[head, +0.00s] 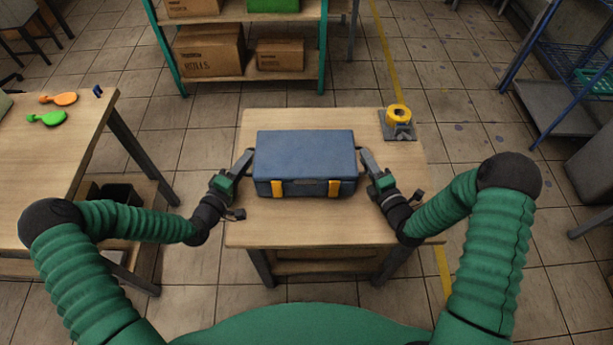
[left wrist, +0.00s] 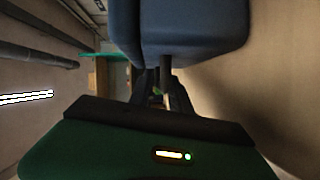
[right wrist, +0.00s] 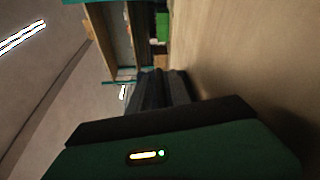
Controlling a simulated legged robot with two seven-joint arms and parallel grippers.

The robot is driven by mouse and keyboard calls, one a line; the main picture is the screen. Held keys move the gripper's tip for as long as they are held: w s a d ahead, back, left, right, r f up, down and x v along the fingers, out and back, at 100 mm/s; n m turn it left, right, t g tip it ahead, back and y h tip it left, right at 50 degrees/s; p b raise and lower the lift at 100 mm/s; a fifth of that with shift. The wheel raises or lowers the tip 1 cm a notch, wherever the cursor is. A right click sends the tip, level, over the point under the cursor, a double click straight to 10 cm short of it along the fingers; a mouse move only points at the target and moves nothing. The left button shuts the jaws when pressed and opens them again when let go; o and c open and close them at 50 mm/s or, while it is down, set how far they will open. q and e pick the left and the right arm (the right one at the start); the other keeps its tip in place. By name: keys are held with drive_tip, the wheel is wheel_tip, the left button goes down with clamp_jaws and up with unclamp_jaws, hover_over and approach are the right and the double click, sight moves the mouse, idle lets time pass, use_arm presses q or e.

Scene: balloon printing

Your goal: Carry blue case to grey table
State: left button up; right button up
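The blue case (head: 305,158) with two yellow latches lies flat near the middle of a wooden-topped table (head: 290,228). My left gripper (head: 242,166) is at its left side, very close to it. In the left wrist view the case (left wrist: 195,25) fills the top and a small gap shows between the left fingers (left wrist: 162,88). My right gripper (head: 368,160) is at the case's right side. In the right wrist view its dark fingers (right wrist: 162,88) look close together and the case does not show. Contact on either side is unclear. I cannot identify a grey table.
A yellow tape roll (head: 398,112) on a grey base stands at the table's back right. A wooden workbench (head: 45,160) with orange and green balloon shapes is at left. A green shelf (head: 240,75) with boxes stands behind. A blue rack (head: 565,85) stands at right. Open tiled floor lies between.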

use_arm(q)
drive_tip(key=shift+o, duration=0.5)
drive_tip(key=shift+d+r, duration=0.1)
drive_tip(key=shift+d, duration=0.05)
use_arm(e)
drive_tip(key=shift+o, duration=0.5)
drive_tip(key=shift+a, duration=0.15)
use_arm(q)
drive_tip(key=shift+s+a, duration=0.3)
drive_tip(key=shift+a, duration=0.05)
use_arm(e)
drive_tip(key=shift+a, duration=0.1)
drive_tip(key=shift+s, duration=0.15)
drive_tip(key=v, duration=1.2)
use_arm(q)
drive_tip(key=f+v, duration=0.1)
drive_tip(key=v, duration=1)
drive_tip(key=shift+r, duration=0.4)
drive_tip(key=shift+s, duration=0.2)
